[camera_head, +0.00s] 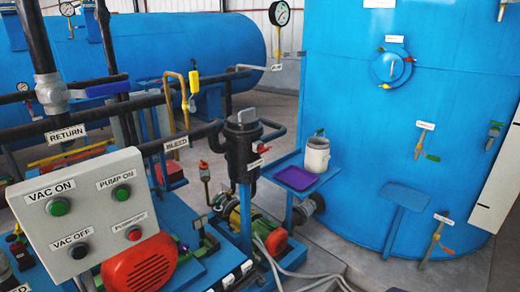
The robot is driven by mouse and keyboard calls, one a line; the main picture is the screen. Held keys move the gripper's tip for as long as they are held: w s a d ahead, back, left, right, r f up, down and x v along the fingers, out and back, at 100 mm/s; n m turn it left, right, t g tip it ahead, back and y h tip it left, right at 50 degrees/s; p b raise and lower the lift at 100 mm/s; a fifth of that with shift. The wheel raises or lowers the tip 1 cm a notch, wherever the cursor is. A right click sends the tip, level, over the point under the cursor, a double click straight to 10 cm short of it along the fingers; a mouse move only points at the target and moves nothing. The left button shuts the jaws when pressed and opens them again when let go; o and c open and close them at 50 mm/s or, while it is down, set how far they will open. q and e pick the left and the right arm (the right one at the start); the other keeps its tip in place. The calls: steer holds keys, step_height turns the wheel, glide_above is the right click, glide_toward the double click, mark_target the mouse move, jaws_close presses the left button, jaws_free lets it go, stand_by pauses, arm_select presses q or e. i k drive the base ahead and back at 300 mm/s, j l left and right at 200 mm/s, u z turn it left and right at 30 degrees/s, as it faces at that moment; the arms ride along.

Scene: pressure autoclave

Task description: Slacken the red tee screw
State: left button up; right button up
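I cannot tell for certain which part is the red tee screw. A small red-topped fitting (204,167) stands upright on a thin stem left of the black filter housing (242,140). A small red and yellow detail (381,49) shows at the round blue flange (391,68) on the big tank. Neither of my grippers is in view.
A grey control box (95,212) with VAC and PUMP buttons fills the lower left. The large blue tank (345,110) stands at right, with small valves. A blue shelf holds a purple tray (296,178) and white pot (316,155). Hoses lie on the floor.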

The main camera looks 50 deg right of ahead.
mark_target(262, 150)
steer(key=z, duration=1.55)
